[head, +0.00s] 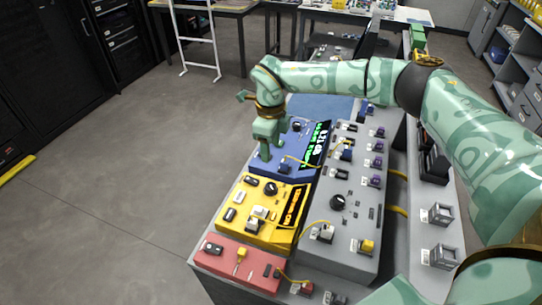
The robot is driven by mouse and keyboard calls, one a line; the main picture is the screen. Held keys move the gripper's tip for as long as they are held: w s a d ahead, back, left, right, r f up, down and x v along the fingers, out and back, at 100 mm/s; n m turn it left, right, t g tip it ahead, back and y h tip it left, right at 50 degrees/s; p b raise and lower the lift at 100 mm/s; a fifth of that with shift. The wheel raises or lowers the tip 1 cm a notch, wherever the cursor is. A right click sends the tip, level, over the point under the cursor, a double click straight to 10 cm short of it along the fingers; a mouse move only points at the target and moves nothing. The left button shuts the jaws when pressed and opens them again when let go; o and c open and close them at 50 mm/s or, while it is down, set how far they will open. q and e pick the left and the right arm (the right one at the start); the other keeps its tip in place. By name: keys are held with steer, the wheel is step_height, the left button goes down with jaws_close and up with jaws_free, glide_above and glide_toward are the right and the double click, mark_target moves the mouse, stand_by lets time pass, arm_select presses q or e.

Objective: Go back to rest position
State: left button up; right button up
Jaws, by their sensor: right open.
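My right arm reaches in from the right over the bench. My right gripper (264,152) points down at the left part of the blue panel (262,170). It is open, with nothing seen between its fingers. I cannot tell whether the fingertips touch the panel. My left gripper is not in view.
A yellow panel (247,230), a red panel (222,257) and a long grey panel (347,222) with knobs and yellow cables fill the bench around the blue panel. Two grey cube frames (440,213) stand at right. Open floor (130,150) lies left.

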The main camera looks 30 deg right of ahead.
steer(key=shift+r, duration=0.3)
